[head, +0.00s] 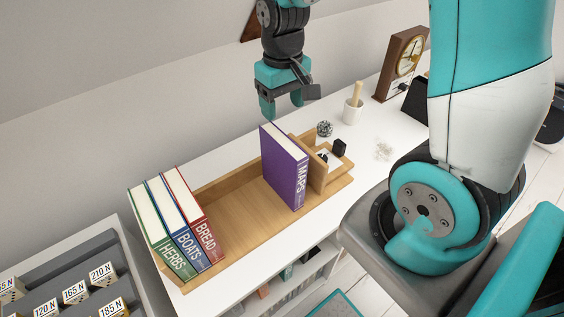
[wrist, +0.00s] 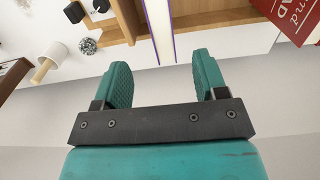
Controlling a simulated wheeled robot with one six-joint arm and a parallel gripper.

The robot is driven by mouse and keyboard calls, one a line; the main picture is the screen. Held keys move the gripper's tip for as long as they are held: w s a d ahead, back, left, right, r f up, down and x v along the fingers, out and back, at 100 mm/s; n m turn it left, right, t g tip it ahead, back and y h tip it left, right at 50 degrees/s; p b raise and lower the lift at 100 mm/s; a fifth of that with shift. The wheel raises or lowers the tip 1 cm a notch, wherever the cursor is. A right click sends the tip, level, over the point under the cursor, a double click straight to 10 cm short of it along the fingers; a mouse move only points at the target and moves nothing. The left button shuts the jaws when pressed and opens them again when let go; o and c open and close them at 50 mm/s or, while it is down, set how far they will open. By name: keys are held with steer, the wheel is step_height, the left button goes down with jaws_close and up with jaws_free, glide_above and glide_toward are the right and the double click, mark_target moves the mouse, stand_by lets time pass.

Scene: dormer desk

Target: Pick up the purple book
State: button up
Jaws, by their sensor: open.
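The purple book (head: 283,172), with MAPS on its spine, stands upright in the wooden desk rack (head: 232,213), against the divider on its right. My gripper (head: 283,110) is above and behind the book in the head view, open and empty. In the wrist view, the book's pale page edge with purple covers (wrist: 160,30) runs into the space ahead of my open gripper (wrist: 162,72). It lies between the lines of the two teal fingers, nearer the middle. No contact between fingers and book shows.
Green, blue and red books (head: 176,225) stand at the rack's left end; the red one (wrist: 290,15) shows in the wrist view. Right of the rack are a round patterned ball (head: 324,129), a white mortar with pestle (head: 352,108) and a clock (head: 402,62). A wall rises behind.

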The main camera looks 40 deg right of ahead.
mark_target(282, 140)
step_height(282, 140, down, 8)
steer(key=shift+a+f+p, duration=0.1)
steer(key=shift+p, duration=0.45)
steer(key=shift+w+f+p, duration=0.1)
steer(key=shift+f+p, duration=0.8)
steer(key=shift+f, duration=1.7)
jaws_close()
